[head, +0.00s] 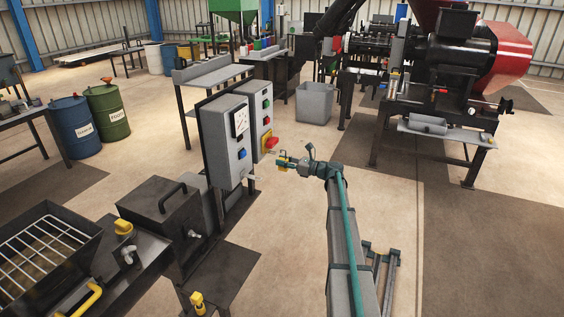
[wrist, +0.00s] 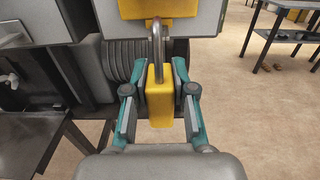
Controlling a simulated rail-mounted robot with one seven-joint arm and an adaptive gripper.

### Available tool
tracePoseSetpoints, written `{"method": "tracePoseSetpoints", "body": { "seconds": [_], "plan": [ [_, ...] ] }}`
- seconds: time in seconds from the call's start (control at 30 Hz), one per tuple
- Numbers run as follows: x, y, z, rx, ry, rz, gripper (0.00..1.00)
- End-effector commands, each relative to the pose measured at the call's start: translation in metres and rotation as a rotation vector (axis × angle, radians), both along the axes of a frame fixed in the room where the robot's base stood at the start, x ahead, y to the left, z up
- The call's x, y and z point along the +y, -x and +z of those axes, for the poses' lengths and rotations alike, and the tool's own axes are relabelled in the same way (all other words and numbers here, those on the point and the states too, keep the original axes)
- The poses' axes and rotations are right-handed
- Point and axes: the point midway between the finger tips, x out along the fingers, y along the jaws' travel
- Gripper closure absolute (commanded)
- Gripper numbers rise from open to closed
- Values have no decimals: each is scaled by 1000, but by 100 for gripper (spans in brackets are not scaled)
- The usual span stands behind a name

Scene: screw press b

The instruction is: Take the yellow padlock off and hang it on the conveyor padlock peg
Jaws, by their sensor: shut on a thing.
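The yellow padlock (wrist: 160,98) is upright between the two fingers of my gripper (wrist: 160,82) in the wrist view, with its metal shackle (wrist: 158,38) pointing up. The shackle overlaps a yellow plate (wrist: 158,8) on a grey box; I cannot tell whether it still passes through something there. In the head view my gripper (head: 283,161) is just right of and below the red and yellow switch (head: 270,143) on the grey control box (head: 260,125). The padlock is too small there to make out clearly. I cannot identify the conveyor padlock peg for certain.
A second grey box with a gauge (head: 240,122) stands left of the switch box. Dark machinery with a grated hopper (head: 40,250) and a yellow-topped fitting (head: 123,228) fills the lower left. A large machine (head: 455,60) stands at right. Open floor lies between.

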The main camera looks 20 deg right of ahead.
Motion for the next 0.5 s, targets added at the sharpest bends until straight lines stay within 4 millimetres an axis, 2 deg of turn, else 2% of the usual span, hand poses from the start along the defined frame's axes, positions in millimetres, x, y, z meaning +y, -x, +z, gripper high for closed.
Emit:
{"method": "tracePoseSetpoints", "body": {
  "seconds": [0.3, 0.5],
  "plan": [
    [-15, 17, 1, 0, 0, 0, 100],
    [-19, 20, 1, -1, 1, 0, 100]
  ]
}}
